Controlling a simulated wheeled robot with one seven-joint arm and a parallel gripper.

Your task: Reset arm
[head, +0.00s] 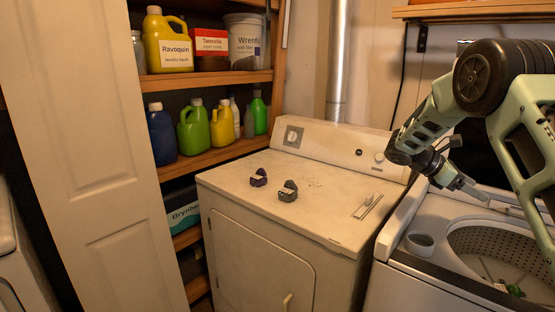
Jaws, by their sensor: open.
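My gripper (466,188) is at the end of my green and black arm, at the right of the head view. It is above the back left part of an open washer (411,265), apart from anything I can see. It is open and appears empty, though its fingers are small and partly overlapping in this view.
A white dryer (237,190) stands left of the washer, with two small dark objects (259,177) (288,191) on top. Shelves (214,157) with bottles and a bucket are at the back left. Something green (514,290) lies in the washer drum.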

